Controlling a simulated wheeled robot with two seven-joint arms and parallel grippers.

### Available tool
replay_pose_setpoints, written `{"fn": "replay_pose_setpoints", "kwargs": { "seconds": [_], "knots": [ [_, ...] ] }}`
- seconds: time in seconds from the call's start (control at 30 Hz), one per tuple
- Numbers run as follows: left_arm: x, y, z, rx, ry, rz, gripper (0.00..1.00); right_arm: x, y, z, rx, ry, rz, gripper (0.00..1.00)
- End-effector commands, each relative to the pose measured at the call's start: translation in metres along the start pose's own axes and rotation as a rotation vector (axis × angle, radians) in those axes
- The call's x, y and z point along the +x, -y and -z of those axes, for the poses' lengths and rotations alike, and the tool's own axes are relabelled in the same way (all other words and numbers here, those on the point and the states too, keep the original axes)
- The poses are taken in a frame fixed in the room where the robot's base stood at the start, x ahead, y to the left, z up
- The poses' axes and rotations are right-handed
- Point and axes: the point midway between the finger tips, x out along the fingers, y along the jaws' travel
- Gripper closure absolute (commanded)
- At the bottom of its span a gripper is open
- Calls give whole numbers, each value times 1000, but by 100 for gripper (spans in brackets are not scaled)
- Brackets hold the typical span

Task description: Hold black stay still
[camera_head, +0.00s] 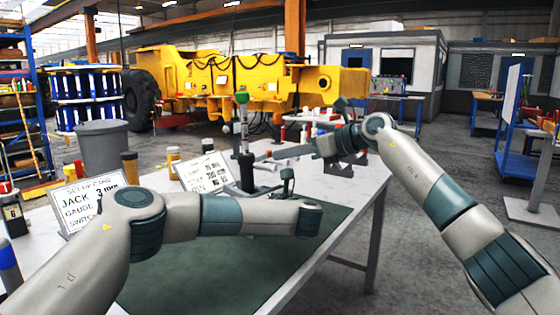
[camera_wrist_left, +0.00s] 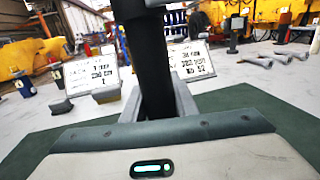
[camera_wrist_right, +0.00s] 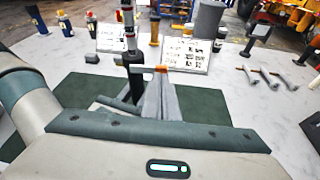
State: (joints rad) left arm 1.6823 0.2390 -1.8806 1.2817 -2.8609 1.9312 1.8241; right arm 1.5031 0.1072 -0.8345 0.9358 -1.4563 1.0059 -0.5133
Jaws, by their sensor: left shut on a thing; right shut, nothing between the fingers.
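The black stay (camera_head: 246,168) stands upright above the table, beside the right-hand card. It is a thick dark rod in the left wrist view (camera_wrist_left: 148,65), between the fingers of my left gripper (camera_wrist_left: 165,98), which is shut on it. The rod's upper end is cut off there. In the right wrist view the stay (camera_wrist_right: 135,78) rises just left of my right gripper (camera_wrist_right: 158,98). My right gripper is shut and empty, its fingers close to the stay; I cannot tell whether they touch. A short orange-tipped bar (camera_wrist_right: 150,69) shows at the stay.
A green mat (camera_head: 215,275) covers the front of the table. Two printed cards (camera_head: 92,203) (camera_head: 206,171) stand behind it. A yellow-and-dark jar (camera_head: 130,167) stands between them. Several grey-and-red tools (camera_wrist_right: 267,77) lie on the right. Yellow machinery (camera_head: 230,75) stands beyond the table.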

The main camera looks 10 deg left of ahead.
Motion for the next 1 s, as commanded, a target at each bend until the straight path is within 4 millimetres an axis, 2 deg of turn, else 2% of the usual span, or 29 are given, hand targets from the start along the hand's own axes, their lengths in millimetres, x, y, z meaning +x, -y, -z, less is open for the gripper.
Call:
{"fn": "replay_pose_setpoints", "kwargs": {
  "seconds": [0.03, 0.3, 0.5, 1.0],
  "knots": [
    [1, -2, 5, 8, -5, -5, 100, -7, 1, 4, 1, -5, 1, 100],
    [1, -2, 3, 5, -3, -6, 100, -49, 1, 9, 3, -14, 0, 100],
    [2, -2, 2, 3, -1, -7, 100, -70, 0, 11, 6, -19, -1, 100],
    [1, -2, 0, -1, 1, -5, 100, -75, 0, 12, 7, -21, -2, 100]
  ]
}}
